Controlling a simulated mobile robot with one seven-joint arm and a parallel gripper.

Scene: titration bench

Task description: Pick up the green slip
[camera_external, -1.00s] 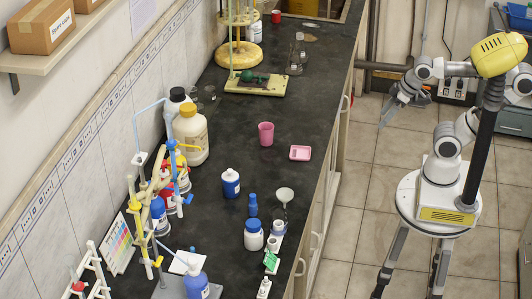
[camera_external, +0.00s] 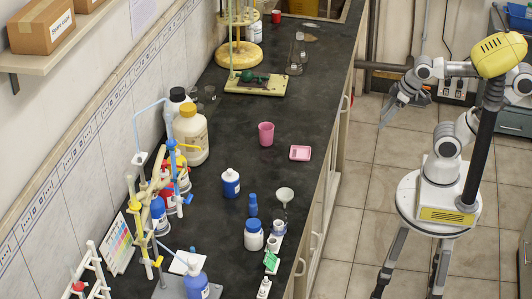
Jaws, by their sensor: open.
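The green slip (camera_external: 270,261) lies near the front right edge of the dark bench, low in the picture. It is small and looks like a green card with pale marks, next to small white containers. My gripper (camera_external: 385,122) hangs over the floor to the right of the bench, well away from the slip and beyond it toward the back. It is open and holds nothing visible.
The dark bench (camera_external: 238,150) carries a blue-capped white jar (camera_external: 254,236), a funnel (camera_external: 285,195), a blue-labelled bottle (camera_external: 231,184), a pink beaker (camera_external: 266,134) and a pink tray (camera_external: 300,153). A burette stand with bottles crowds the left.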

